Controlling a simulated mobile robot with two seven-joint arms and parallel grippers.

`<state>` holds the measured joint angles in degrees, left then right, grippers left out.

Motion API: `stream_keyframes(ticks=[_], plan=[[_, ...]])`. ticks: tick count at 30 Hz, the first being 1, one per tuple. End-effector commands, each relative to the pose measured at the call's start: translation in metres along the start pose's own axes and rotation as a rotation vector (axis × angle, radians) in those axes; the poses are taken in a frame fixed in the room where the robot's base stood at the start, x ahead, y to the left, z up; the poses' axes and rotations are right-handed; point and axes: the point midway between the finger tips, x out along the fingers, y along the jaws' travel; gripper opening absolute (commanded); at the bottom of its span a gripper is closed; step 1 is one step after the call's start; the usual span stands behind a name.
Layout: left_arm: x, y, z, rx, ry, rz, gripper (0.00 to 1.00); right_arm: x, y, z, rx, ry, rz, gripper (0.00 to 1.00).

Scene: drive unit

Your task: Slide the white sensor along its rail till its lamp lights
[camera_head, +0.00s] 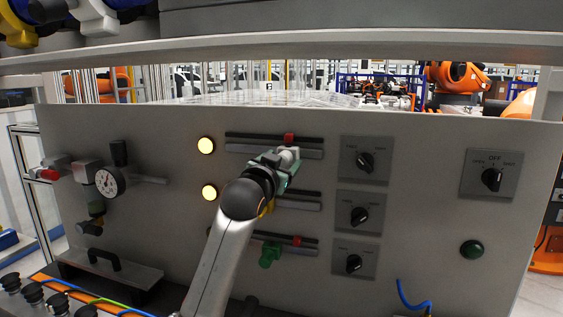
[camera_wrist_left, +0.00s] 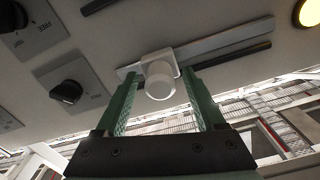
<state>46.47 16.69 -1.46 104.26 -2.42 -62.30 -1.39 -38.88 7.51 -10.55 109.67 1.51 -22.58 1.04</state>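The white sensor (camera_head: 291,153) sits on the top rail (camera_head: 240,147) of the grey panel, towards the rail's right end and just below a red mark (camera_head: 289,138). The wrist view shows its round white knob (camera_wrist_left: 160,80) and square base on the rail (camera_wrist_left: 222,48). My left gripper (camera_head: 287,166) is open, its green fingers (camera_wrist_left: 160,82) on either side of the knob with a gap visible at each side. The round lamp (camera_head: 206,145) left of the top rail glows yellow; a lit lamp also shows in the wrist view (camera_wrist_left: 309,12). My right gripper is not in view.
Below are a middle rail with a yellow sensor (camera_head: 268,207), partly hidden by my arm, and a lower rail with a green sensor (camera_head: 269,255). A second lamp (camera_head: 210,192) is lit. Rotary switches (camera_head: 365,161) stand to the right, a gauge (camera_head: 109,181) to the left.

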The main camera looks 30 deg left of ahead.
Motion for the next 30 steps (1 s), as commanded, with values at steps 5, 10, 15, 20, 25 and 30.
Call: stream_keyframes(ticks=[5,10,15,20,25,30], plan=[[0.000,0.000,0.000,0.000,0.000,-0.001,0.71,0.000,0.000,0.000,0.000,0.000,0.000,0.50],[-0.006,0.000,0.001,0.000,0.001,-0.001,0.71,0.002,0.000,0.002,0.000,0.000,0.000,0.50],[-0.028,0.000,0.002,0.001,0.003,-0.001,0.71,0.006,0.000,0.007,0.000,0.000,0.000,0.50],[-0.059,0.000,0.001,0.000,0.005,-0.001,0.71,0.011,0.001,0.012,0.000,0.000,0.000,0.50],[-0.091,0.000,0.001,0.000,0.004,-0.001,0.71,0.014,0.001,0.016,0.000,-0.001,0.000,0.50],[-0.114,0.000,0.000,0.000,0.003,-0.001,0.71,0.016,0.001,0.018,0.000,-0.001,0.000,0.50]])
